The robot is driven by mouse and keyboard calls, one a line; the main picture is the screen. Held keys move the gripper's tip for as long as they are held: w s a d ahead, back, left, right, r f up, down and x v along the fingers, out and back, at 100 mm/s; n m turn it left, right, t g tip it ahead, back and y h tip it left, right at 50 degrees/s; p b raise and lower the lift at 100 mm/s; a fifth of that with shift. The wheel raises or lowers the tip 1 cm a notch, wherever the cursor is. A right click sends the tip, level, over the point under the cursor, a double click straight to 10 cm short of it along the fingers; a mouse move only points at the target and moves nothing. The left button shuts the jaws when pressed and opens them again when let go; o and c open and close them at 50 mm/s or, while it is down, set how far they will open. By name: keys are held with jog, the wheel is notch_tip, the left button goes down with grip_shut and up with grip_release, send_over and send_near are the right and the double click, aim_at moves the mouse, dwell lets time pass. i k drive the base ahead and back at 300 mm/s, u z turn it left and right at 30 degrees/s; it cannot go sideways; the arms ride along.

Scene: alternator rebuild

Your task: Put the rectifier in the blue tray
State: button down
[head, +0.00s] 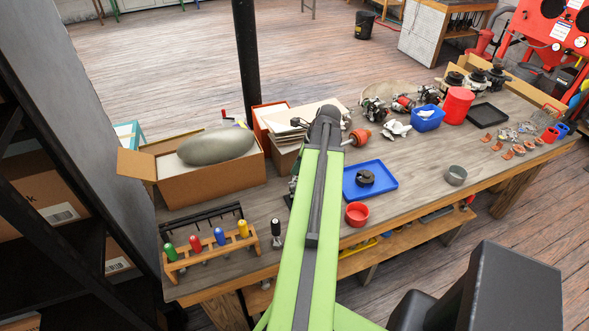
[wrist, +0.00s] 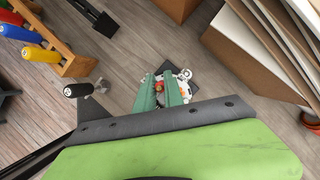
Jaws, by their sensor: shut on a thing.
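The blue tray (head: 388,186) lies flat on the workbench, right of my arm in the head view, with a dark round part (head: 365,177) in it. In the wrist view, my gripper's green fingers (wrist: 161,90) are closed on a small silvery part with red and orange spots, which I take to be the rectifier (wrist: 183,95). The fingers hide part of it. A dark square piece (wrist: 185,72) shows just behind it. I cannot tell whether the rectifier touches the bench. My arm hides most of the gripper in the head view.
A screwdriver rack (head: 212,252) and a black-handled tool (head: 276,232) stand to the left. A cardboard box (head: 210,184) and stacked boards (head: 312,118) are behind. A red bowl (head: 357,214) is in front of the tray; a grey cup (head: 456,175) is to its right.

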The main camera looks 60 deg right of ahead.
aim_at(355, 190)
jog(key=k, duration=1.05)
jog(key=z, duration=0.55)
jog(key=i, duration=0.9)
jog(key=z, duration=0.05)
